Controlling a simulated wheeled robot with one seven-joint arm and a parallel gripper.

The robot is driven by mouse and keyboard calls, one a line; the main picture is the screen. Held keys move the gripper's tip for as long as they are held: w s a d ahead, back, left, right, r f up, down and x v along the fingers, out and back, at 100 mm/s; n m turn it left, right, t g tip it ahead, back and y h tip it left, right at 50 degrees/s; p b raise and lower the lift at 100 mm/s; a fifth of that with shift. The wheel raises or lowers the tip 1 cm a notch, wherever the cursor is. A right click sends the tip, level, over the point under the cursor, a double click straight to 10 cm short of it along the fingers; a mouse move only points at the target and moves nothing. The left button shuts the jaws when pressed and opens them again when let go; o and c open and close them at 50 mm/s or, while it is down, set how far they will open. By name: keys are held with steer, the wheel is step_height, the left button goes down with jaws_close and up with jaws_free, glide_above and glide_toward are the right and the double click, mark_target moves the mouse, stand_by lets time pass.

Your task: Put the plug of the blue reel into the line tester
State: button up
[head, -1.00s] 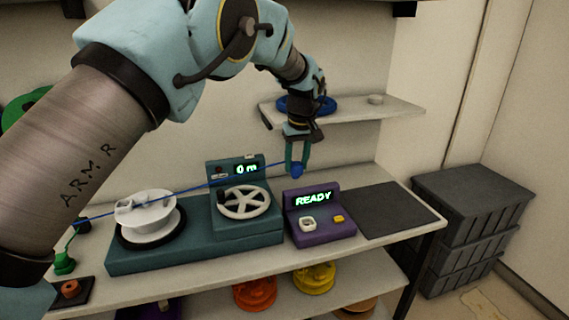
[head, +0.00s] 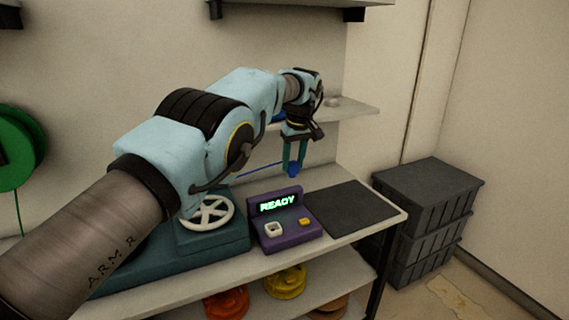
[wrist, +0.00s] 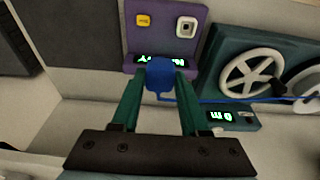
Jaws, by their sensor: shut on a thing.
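My gripper (head: 294,166) is shut on the blue plug (head: 293,171) and holds it in the air behind and above the line tester. In the wrist view the plug (wrist: 160,75) sits between the green fingers (wrist: 158,100), with a blue cord running off to the right. The line tester (head: 287,231) is a purple box with a lit READY screen, a white-rimmed square socket (head: 274,229) and a yellow button (head: 304,222). The socket also shows in the wrist view (wrist: 186,27), and nothing is in it. The blue reel on the upper shelf is mostly hidden by my arm.
A teal winding machine with a white handwheel (head: 208,213) stands left of the tester. A dark mat (head: 350,208) lies to its right. Grey crates (head: 425,215) are stacked beyond the bench. Orange and yellow reels (head: 285,281) lie on the lower shelf.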

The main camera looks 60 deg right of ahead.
steer(key=shift+s+d, duration=0.2)
steer(key=shift+s, duration=0.1)
steer(key=shift+w+a+f+b, duration=0.15)
steer(key=shift+f+b, duration=0.3)
steer(key=shift+b, duration=0.7)
steer(key=shift+w+a+f+b, duration=0.2)
steer(key=shift+f+b, duration=0.2)
steer(key=shift+b, duration=0.65)
steer(key=shift+w+a+f+b, duration=0.2)
steer(key=shift+f+b, duration=0.2)
steer(key=shift+b, duration=0.65)
steer(key=shift+w+a+f+b, duration=0.2)
steer(key=shift+f+b, duration=0.2)
steer(key=shift+b, duration=0.45)
steer(key=shift+w+a+f+b, duration=0.1)
steer(key=shift+a+f+b, duration=0.2)
steer(key=shift+b, duration=0.5)
steer(key=w+a+f+b, duration=0.3)
steer(key=f+b, duration=0.3)
steer(key=b, duration=0.4)
steer(key=shift+a+f, duration=0.15)
steer(key=shift+f, duration=0.2)
